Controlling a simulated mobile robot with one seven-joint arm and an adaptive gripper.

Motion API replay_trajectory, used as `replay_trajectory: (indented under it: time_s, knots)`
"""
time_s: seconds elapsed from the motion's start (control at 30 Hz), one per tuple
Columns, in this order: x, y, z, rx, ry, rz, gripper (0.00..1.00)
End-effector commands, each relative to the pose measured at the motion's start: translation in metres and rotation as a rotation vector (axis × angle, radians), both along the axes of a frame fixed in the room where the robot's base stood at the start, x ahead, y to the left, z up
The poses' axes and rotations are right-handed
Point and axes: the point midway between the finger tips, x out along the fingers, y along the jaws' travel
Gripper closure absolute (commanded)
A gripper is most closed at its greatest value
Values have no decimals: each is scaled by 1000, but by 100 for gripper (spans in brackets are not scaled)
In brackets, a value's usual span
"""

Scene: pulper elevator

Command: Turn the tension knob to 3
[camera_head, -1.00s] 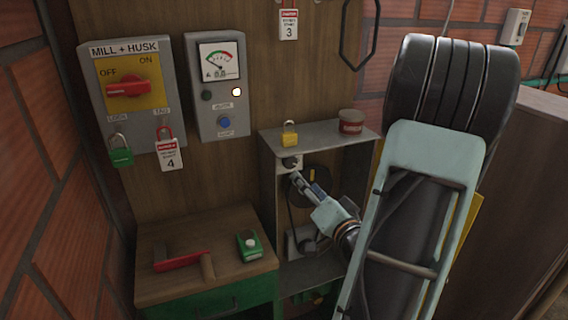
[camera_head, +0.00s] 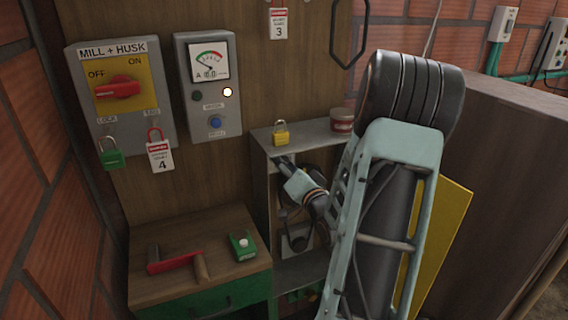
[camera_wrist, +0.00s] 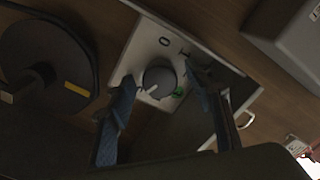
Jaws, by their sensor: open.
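In the wrist view a round grey knob (camera_wrist: 159,78) sits on a pale plate (camera_wrist: 146,48) with a "0", other partly hidden marks and a green mark. A light pointer on the knob faces down-left in that picture. I cannot read which setting it points to. My gripper (camera_wrist: 162,80) is open, with one blue-grey finger on each side of the knob; contact is not clear. In the head view my gripper (camera_head: 281,161) reaches into the upper part of the open cabinet (camera_head: 262,195), covering the knob.
A dark wheel (camera_wrist: 45,62) is left of the plate. A yellow padlock (camera_head: 281,133) and a round tin (camera_head: 342,121) stand on the cabinet top. The switch box (camera_head: 120,90) and meter box (camera_head: 209,90) hang left. A wooden bench (camera_head: 190,235) holds a red-handled tool and a green item.

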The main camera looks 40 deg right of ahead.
Motion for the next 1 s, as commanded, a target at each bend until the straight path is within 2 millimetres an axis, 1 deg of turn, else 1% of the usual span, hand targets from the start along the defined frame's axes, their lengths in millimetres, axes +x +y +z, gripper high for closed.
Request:
replay_trajectory:
  time_s: [0.17,0.53,0.77,1.0]
  knots:
    - [0,0,0,0,0,0,53]
    - [-1,0,0,0,0,0,93]
    - [0,0,-1,-16,4,0,95]
    - [0,0,-4,-112,25,1,95]
